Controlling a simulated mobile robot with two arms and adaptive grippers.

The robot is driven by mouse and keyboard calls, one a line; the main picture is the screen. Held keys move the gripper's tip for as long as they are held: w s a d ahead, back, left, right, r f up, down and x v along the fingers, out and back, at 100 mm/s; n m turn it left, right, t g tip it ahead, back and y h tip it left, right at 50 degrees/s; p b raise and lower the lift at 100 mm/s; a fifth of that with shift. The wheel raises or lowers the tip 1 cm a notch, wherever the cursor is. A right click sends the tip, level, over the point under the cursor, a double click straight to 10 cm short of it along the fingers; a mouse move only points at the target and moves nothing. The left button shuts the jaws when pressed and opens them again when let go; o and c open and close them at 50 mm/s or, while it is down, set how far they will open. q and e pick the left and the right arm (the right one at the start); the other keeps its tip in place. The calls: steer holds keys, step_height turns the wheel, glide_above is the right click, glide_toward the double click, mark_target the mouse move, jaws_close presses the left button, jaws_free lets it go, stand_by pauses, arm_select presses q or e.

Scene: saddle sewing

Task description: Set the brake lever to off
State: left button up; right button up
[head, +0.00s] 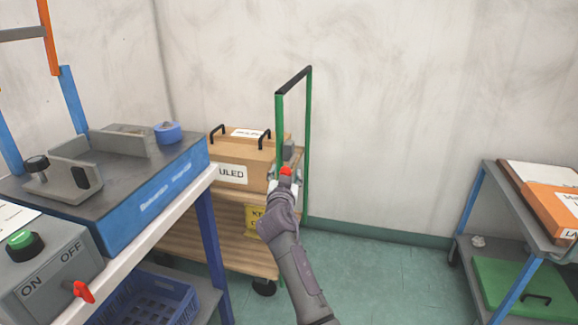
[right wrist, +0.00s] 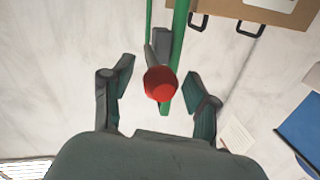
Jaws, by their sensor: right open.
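The brake lever has a red knob (head: 286,171) and is mounted by the green-framed cart handle (head: 309,130). In the right wrist view the red knob (right wrist: 161,83) sits between the fingers of my right gripper (right wrist: 158,95). Clear gaps show on both sides of the knob, so the fingers are open and not gripping it. A grey lever part (right wrist: 162,45) shows behind the knob. In the head view my right gripper (head: 285,182) is at the knob, with its arm coming up from below. Any off marking by the lever is not visible. My left gripper is not in view.
The cart carries a tan box (head: 240,160) with black handles. At left is a workbench with a blue-sided machine (head: 150,200) and a grey switch box (head: 45,275) with a red lever. A side trolley (head: 470,215) stands right. Green floor (head: 390,275) lies clear between.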

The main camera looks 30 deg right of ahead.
steer(key=shift+w+d, duration=0.15)
steer(key=shift+w, duration=0.1)
steer(key=shift+r, duration=0.1)
steer(key=shift+c, duration=0.2)
jaws_close()
